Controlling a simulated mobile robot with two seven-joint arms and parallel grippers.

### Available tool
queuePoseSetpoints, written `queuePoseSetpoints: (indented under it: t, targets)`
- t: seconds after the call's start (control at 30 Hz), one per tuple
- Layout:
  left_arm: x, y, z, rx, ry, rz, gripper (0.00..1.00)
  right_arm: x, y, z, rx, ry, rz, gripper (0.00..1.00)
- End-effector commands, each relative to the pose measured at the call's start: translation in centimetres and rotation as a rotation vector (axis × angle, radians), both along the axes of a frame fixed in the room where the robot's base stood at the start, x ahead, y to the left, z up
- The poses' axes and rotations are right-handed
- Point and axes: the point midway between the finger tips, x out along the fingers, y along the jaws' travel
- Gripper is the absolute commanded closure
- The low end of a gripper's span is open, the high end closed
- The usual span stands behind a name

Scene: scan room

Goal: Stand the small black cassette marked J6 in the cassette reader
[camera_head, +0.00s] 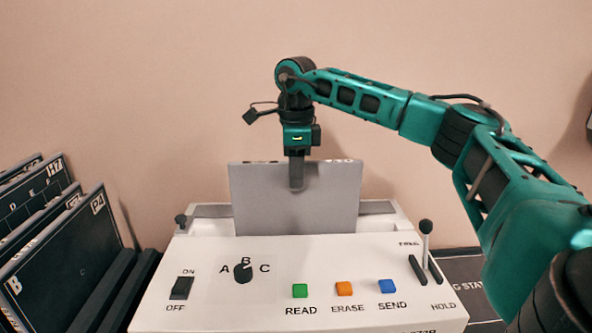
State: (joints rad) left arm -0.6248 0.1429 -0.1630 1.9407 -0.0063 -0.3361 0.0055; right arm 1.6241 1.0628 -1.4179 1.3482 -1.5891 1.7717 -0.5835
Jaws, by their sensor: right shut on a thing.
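The cassette reader (215,258) is a white console with a sloped front panel and a raised back part. A flat grey plate-like cassette (260,205) stands upright at the slot in its top. The face towards me is plain grey, not black. Small marks on its top edge are too small to read, so I cannot confirm J6. My right gripper (297,180) points down and is shut on its top edge, near the middle. The cassette's lower edge is hidden behind the front panel, so its depth in the slot cannot be told. My left gripper is out of view.
Large black cassettes (75,250), labelled H7 and P4 among others, lean in a rack at left. The reader has an on/off switch (182,288), a dial (243,273), several coloured buttons (344,289) and a free/hold lever (426,240) at right. A wall stands behind.

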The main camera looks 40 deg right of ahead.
Motion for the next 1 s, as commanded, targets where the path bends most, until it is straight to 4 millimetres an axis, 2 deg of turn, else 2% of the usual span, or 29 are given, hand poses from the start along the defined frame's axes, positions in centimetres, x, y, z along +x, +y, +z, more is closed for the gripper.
queuePoseSetpoints:
  t: [1.0]
  targets:
    - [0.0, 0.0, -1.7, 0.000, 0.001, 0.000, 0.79, 0.0, 0.0, -3.3, 0.001, -0.003, 0.000, 1.00]
